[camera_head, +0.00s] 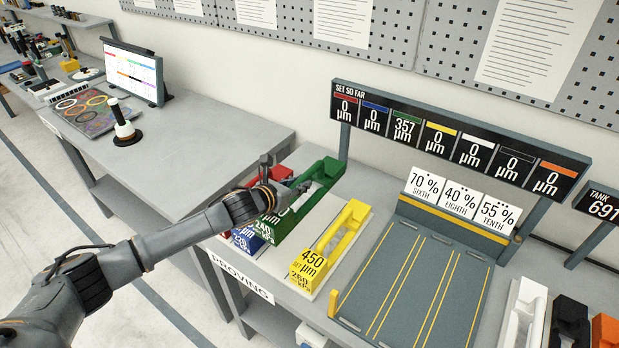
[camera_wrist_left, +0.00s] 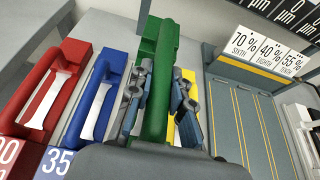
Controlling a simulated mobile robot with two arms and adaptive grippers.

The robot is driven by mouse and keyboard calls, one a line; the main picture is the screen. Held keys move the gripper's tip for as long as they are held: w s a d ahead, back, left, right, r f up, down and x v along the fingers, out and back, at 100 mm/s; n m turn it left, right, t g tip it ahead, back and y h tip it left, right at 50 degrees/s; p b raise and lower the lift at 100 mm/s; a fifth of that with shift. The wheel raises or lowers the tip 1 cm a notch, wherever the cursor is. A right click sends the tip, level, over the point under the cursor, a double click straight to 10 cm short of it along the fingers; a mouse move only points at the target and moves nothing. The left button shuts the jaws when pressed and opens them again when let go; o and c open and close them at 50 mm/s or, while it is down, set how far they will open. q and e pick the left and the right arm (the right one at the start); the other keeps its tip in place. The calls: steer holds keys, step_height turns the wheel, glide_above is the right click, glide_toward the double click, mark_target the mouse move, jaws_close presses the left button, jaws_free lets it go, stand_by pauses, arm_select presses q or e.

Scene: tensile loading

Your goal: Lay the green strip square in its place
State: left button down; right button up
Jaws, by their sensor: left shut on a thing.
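The green strip (camera_head: 325,168) is a long green piece with a raised bar and a numbered front block. It stands in the row on the proving bench between the blue piece (camera_head: 246,238) and the yellow piece (camera_head: 318,262). My left gripper (camera_head: 303,185) is over it and shut on its raised bar. In the left wrist view the bar of the green strip (camera_wrist_left: 158,112) runs between the two fingers of the left gripper (camera_wrist_left: 160,85). Whether its underside touches the bench is hidden. My right gripper is not in view.
A grey tray with yellow lane lines (camera_head: 399,272) lies empty to the right, with percentage cards (camera_head: 459,197) behind. A display board (camera_head: 450,140) stands above. White (camera_head: 523,315), black (camera_head: 568,325) and orange pieces stand at the far right. The red piece (camera_wrist_left: 52,85) is left of blue.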

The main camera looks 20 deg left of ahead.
arm_select(q)
steer(key=shift+d+r, duration=0.15)
steer(key=shift+r, duration=0.05)
steer(key=shift+f, duration=0.1)
step_height(320, 180, down, 12)
steer(key=b, duration=0.7)
steer(key=shift+b, duration=0.4)
steer(key=shift+f, duration=0.2)
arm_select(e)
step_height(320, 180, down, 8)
arm_select(q)
steer(key=shift+f, duration=0.1)
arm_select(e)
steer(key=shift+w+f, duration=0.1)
